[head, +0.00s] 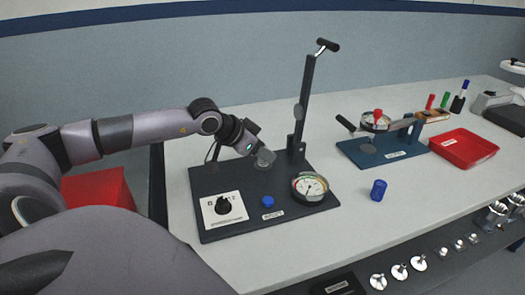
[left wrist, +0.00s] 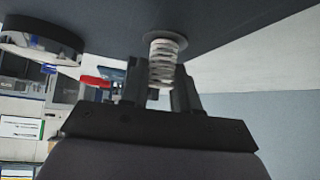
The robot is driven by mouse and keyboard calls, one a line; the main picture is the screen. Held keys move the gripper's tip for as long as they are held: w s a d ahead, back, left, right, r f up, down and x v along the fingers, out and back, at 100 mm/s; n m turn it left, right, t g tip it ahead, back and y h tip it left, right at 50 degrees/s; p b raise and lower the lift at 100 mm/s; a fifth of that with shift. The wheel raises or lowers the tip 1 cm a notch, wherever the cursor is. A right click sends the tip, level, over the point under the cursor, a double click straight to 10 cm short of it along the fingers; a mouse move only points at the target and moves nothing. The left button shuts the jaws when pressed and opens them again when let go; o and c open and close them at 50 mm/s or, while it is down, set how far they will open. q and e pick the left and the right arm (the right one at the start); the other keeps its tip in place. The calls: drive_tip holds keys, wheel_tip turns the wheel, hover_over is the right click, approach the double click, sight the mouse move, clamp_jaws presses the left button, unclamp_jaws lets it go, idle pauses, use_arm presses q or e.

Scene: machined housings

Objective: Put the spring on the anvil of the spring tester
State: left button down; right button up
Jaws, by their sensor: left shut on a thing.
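The spring tester (head: 215,182) stands on the bench, with a dark base, an upright column and lever, and a round dial gauge (head: 310,187). My left gripper (head: 262,156) is low over its base, just left of the column. In the left wrist view the left gripper (left wrist: 160,92) is shut on the pale coil spring (left wrist: 161,62). The spring's far end is at a grey disc (left wrist: 164,40) on the dark base, which looks like the anvil. I cannot tell if they touch. The spring is not clear in the head view. My right gripper is out of view.
A blue cylinder (head: 378,190) stands right of the tester. Behind it is a blue-based device (head: 376,153) and a red tray (head: 464,148).

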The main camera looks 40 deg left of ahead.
use_arm(q)
drive_tip(key=c, duration=0.8)
unclamp_jaws()
drive_tip(key=shift+f, duration=0.1)
drive_tip(key=shift+r, duration=0.2)
drive_tip(key=shift+s+a+r, duration=0.2)
drive_tip(key=shift+s+r, duration=0.05)
drive_tip(key=shift+s, duration=0.1)
drive_tip(key=v, duration=0.5)
drive_tip(key=p+v, duration=0.6)
drive_tip(key=shift+d+r, duration=0.1)
